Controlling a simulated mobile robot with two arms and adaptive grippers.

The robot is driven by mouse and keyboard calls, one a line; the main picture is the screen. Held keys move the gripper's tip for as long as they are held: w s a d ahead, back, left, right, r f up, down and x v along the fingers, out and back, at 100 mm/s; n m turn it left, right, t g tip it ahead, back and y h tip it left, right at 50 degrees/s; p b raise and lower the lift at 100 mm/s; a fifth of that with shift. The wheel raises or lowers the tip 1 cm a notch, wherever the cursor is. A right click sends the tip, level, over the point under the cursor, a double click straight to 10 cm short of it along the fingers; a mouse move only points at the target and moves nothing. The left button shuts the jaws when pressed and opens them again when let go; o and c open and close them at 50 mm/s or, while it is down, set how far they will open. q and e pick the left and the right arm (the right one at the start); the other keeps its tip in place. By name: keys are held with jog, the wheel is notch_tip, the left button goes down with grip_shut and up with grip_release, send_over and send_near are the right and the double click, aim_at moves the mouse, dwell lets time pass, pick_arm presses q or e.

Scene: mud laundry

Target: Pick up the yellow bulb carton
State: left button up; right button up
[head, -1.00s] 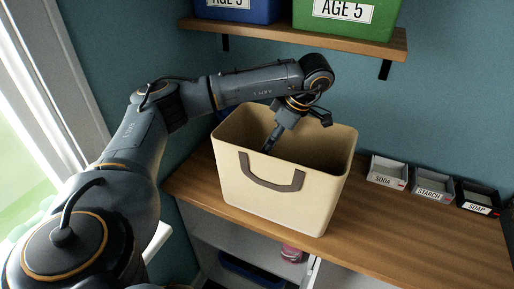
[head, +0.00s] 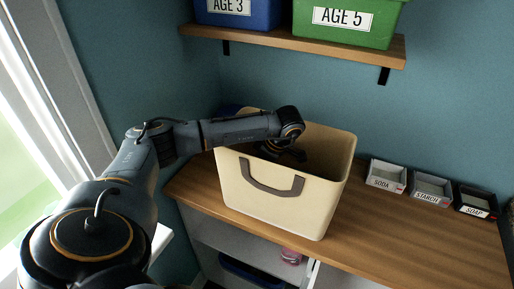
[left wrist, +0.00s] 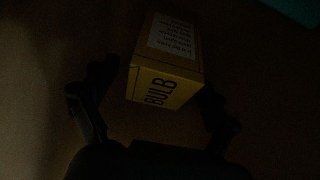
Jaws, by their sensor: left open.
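The yellow bulb carton (left wrist: 168,75) shows in the dim left wrist view, with "BULB" printed on its near end and a pale text label on its top. My left gripper (left wrist: 155,105) is open, with one finger on each side of the carton's near end; I cannot tell whether they touch it. In the head view my left arm reaches down into a cream bin (head: 270,205) with a brown handle. My right gripper is not in view.
The bin stands on a wooden counter (head: 400,240). Small trays labelled soda (head: 386,176), starch (head: 431,189) and soap (head: 475,200) line the wall at right. A shelf (head: 300,42) with blue (head: 238,12) and green (head: 345,22) boxes hangs above. A window is at left.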

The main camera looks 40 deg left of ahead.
pick_arm(q)
jog(key=shift+f, duration=0.15)
jog(key=shift+c, duration=0.2)
jog(key=c, duration=1.2)
